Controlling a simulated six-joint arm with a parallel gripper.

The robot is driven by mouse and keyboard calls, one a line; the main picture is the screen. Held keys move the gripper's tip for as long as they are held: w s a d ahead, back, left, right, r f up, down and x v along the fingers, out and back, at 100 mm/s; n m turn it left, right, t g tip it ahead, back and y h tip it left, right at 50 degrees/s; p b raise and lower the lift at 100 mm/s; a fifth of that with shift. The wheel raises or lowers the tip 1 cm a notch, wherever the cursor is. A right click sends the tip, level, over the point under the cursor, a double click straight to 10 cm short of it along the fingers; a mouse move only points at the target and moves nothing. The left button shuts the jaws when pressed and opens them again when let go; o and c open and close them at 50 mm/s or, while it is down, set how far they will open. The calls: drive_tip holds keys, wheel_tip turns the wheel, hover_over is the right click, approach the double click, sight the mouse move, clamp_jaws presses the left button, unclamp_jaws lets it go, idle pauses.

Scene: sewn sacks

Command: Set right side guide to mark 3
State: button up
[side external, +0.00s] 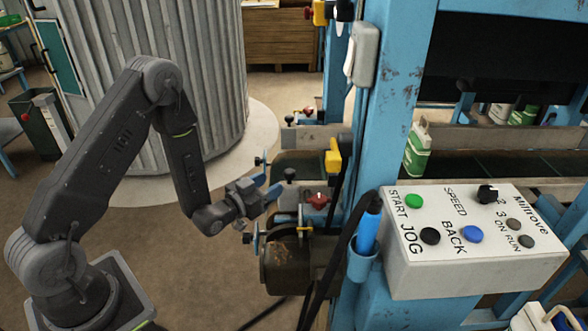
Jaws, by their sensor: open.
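My gripper (274,186) is open in the middle of the side external view, its blue fingers pointing right toward the machine's side. Beside it are a red star-shaped knob (317,201), a small black knob (290,174) and a yellow-handled part (333,158). The fingers are apart from the red knob and seem to hold nothing. I cannot tell which of these parts belongs to the right side guide. No guide scale or mark 3 is readable here; the only 3 I see is by the speed dial (487,194).
A white control box (470,262) with coloured buttons stands at the right. A blue post (395,100) rises behind it. A brown motor (285,268) sits below my gripper. A blue pen-like tool (368,230) stands in a holder. A ribbed grey drum (170,80) is behind my arm.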

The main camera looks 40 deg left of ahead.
drive_tip(key=w, duration=1)
clamp_jaws()
